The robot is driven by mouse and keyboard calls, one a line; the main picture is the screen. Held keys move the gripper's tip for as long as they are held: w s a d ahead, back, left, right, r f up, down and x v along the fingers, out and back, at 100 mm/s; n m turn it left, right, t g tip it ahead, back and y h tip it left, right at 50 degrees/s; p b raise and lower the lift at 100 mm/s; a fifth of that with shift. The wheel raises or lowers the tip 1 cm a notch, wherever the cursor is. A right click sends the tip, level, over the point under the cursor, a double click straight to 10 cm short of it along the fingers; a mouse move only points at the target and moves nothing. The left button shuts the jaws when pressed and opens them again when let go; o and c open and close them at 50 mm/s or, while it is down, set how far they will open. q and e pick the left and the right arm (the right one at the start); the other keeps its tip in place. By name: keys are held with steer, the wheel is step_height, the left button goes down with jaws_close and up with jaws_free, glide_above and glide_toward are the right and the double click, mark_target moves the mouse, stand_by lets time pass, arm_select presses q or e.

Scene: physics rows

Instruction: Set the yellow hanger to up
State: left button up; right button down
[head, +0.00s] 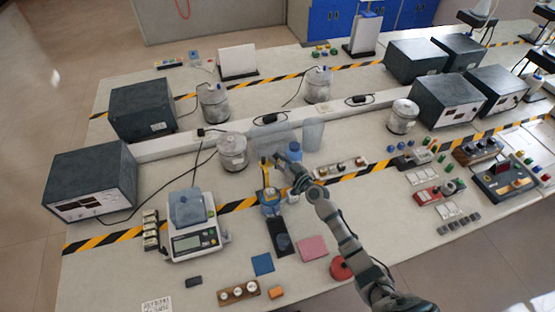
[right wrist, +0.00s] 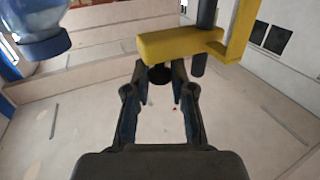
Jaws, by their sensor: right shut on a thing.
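The yellow hanger (right wrist: 180,44) shows in the right wrist view as a yellow bar joined to a yellow upright, with a dark rod beside it. In the head view the hanger (head: 265,174) is small, above a blue base (head: 270,199), and partly hidden by my gripper. My right gripper (head: 274,162) reaches it from the right. My left gripper is not in view.
A blue-capped bottle (head: 295,152) stands close behind my right gripper. A black tray (head: 280,238) and pink pad (head: 313,248) lie in front.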

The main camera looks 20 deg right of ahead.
steer(key=shift+w+d+r, duration=0.15)
steer(key=shift+w+r, duration=0.05)
steer(key=shift+r, duration=0.45)
steer(key=c, duration=1)
jaws_free()
steer(key=shift+c, duration=0.2)
steer(key=shift+s+f, duration=0.1)
steer(key=shift+f, duration=0.1)
steer(key=shift+s, duration=0.1)
steer(key=v, duration=1.1)
steer(key=shift+s, duration=0.35)
steer(key=shift+f, duration=0.1)
